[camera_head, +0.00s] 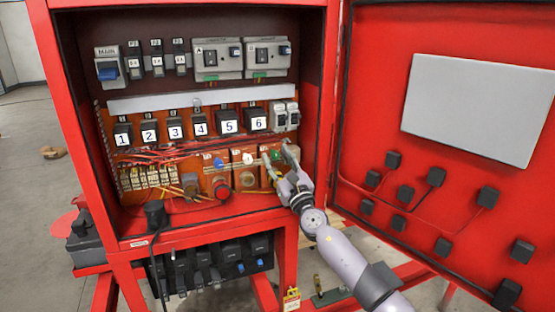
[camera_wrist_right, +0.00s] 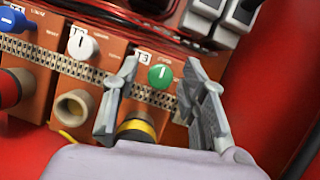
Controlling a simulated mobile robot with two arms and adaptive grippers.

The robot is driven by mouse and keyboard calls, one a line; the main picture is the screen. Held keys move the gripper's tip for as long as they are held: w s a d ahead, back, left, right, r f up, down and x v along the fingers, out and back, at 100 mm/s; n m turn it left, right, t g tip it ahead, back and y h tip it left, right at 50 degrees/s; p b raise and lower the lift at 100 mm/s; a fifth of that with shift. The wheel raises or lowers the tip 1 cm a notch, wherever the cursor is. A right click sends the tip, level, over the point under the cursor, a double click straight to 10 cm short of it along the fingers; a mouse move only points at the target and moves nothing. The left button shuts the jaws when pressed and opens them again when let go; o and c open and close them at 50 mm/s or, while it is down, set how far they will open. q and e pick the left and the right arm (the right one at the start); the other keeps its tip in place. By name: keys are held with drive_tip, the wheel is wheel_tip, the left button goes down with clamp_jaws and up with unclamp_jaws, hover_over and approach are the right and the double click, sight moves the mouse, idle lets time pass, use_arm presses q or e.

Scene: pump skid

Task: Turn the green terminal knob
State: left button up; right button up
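The green terminal knob (camera_wrist_right: 160,77) is round with a white pointer line and sits on an orange terminal block. In the right wrist view it lies between the two fingers of my right gripper (camera_wrist_right: 158,98), which is open with a gap on both sides of the knob. In the head view my right gripper (camera_head: 278,163) reaches into the red cabinet at the lower right, and the green knob (camera_head: 275,156) is partly hidden by the fingers. My left gripper is not in view.
A white knob (camera_wrist_right: 84,47) and a blue knob (camera_wrist_right: 20,23) sit on neighbouring orange blocks. A yellow-ringed socket (camera_wrist_right: 138,130) is below the green knob. Breakers (camera_head: 286,116) are above. The open red door (camera_head: 372,120) stands to the right of my arm.

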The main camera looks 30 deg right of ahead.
clamp_jaws()
drive_tip(key=shift+m, duration=0.5)
drive_tip(key=m+h, duration=0.2)
drive_tip(key=m, duration=0.2)
drive_tip(key=shift+a+h, duration=0.15)
drive_tip(key=shift+h, duration=0.15)
drive_tip(key=m+g+h, duration=0.1)
drive_tip(key=m, duration=0.2)
drive_tip(key=m+g+h, duration=0.1)
drive_tip(key=m+h, duration=0.1)
drive_tip(key=m, duration=0.1)
drive_tip(key=shift+m+p, duration=0.35)
drive_tip(key=shift+m, duration=0.05)
drive_tip(key=m+g+h, duration=0.1)
drive_tip(key=m, duration=0.2)
drive_tip(key=m+g+h+p, duration=0.1)
drive_tip(key=m, duration=0.2)
drive_tip(key=shift+a+r, duration=0.15)
drive_tip(key=m+g+p, duration=0.1)
drive_tip(key=m, duration=0.2)
drive_tip(key=m+g+p, duration=0.1)
drive_tip(key=m, duration=0.2)
drive_tip(key=shift+g, duration=0.4)
